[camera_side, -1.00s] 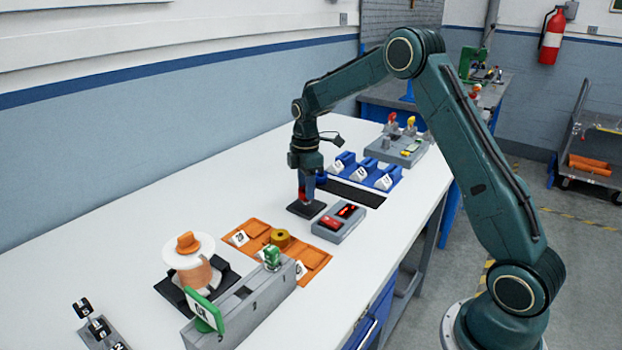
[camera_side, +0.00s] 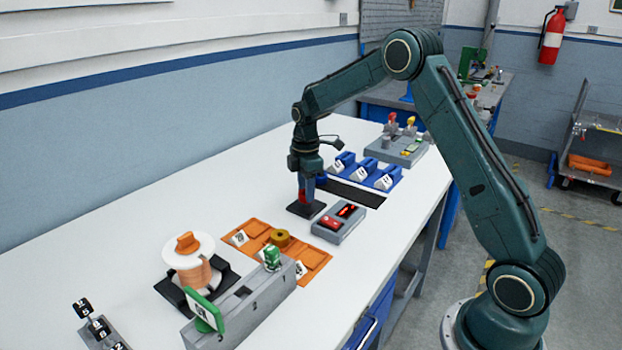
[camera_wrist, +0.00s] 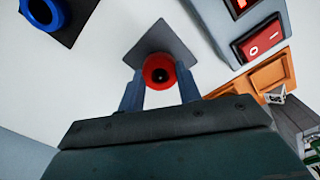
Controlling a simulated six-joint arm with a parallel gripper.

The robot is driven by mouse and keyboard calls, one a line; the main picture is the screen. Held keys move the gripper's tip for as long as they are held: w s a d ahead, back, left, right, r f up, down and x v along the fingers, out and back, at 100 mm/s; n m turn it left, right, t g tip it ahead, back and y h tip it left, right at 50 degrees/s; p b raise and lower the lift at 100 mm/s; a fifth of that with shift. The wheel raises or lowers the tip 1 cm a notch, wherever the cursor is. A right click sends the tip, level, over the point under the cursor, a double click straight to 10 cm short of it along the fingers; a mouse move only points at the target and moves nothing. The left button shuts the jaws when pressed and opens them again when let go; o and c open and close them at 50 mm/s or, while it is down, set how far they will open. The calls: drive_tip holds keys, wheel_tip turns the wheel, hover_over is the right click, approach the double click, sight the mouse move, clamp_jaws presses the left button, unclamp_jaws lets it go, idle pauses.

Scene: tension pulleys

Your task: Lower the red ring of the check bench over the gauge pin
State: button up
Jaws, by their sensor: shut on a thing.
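My gripper (camera_wrist: 158,90) is shut on the red ring (camera_wrist: 158,70), with one finger on each side of it. In the side view, my gripper (camera_side: 305,196) is upright over a small dark plate (camera_side: 293,207) on the white bench. The dark plate (camera_wrist: 160,38) shows just beyond the ring in the wrist view. The ring's hole looks dark, with a tiny light spot in it. I cannot make out the gauge pin clearly, nor tell whether the ring is around it.
A grey box with a red switch and red display (camera_side: 338,222) stands close to the plate's right. A blue ring (camera_wrist: 45,12) is on another dark plate. Blue holders (camera_side: 360,175) stand behind; an orange tray (camera_side: 315,258) lies in front. The bench left of my gripper is clear.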

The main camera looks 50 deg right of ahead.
drive_tip(key=shift+f, duration=0.4)
drive_tip(key=o, duration=1.1)
drive_tip(key=shift+c, duration=0.2)
drive_tip(key=shift+o, duration=0.4)
drive_tip(key=shift+o, duration=1.2)
drive_tip(key=shift+r, duration=0.15)
drive_tip(key=shift+r, duration=3.85)
